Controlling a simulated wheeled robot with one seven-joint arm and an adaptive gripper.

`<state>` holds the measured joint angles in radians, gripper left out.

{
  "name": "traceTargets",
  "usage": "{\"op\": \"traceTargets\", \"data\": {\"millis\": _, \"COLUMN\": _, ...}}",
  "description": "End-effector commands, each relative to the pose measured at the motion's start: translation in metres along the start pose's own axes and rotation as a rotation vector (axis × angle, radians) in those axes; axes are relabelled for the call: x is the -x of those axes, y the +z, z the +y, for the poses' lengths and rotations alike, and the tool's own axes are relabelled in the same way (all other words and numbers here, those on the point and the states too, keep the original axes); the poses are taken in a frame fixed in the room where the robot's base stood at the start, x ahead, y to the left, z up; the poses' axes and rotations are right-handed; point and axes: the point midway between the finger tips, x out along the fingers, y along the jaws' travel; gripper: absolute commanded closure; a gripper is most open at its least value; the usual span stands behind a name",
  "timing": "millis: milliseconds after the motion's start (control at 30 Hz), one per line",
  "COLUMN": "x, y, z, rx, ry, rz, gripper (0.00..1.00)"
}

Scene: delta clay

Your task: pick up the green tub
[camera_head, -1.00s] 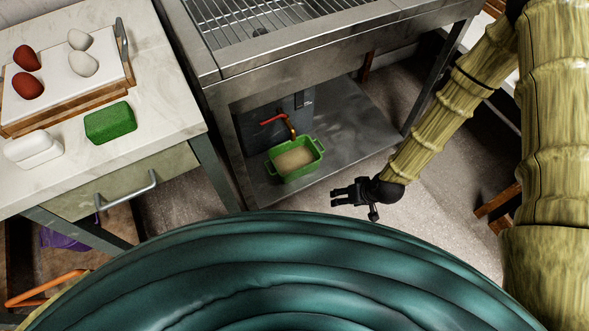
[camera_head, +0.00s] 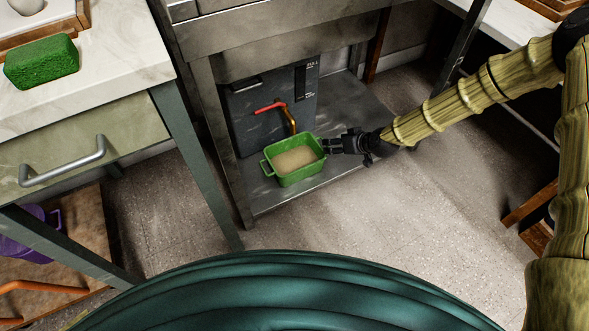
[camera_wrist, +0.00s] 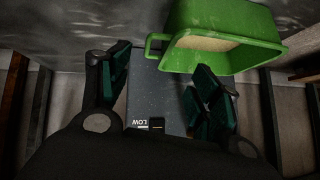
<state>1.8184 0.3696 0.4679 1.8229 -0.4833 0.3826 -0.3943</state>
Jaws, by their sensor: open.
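The green tub (camera_head: 303,174) stands on the lower metal shelf under the steel unit, with beige contents and a handle at each end. My gripper (camera_head: 325,146) is open at the tub's right end, its fingers pointing left at the near-right handle; I cannot tell whether it touches. In the wrist view the tub (camera_wrist: 225,62) fills the upper right, and one of its handles shows near the upper middle. The fingers (camera_wrist: 163,82) are apart there with nothing between them, and the right finger overlaps the tub's lower edge in the picture.
A dark box (camera_head: 247,113) with a red-handled tap (camera_head: 268,107) and orange pipe stands behind the tub. The metal shelf (camera_head: 345,165) has free room to the right. A table leg (camera_head: 197,160) stands left. A green block (camera_head: 41,62) lies on the counter.

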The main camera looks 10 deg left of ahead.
Motion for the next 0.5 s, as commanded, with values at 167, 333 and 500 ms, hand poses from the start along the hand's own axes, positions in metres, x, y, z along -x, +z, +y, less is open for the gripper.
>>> {"op": "traceTargets", "data": {"millis": 167, "x": -0.009, "y": -0.003, "z": 0.005, "rx": 0.010, "ry": 0.000, "rz": 0.009, "gripper": 0.37}}
{"op": "traceTargets", "data": {"millis": 333, "x": -0.028, "y": -0.002, "z": 0.004, "rx": 0.012, "ry": 0.000, "rz": 0.009, "gripper": 0.37}}
{"op": "traceTargets", "data": {"millis": 500, "x": -0.052, "y": -0.001, "z": 0.004, "rx": 0.012, "ry": 0.000, "rz": 0.009, "gripper": 0.37}}
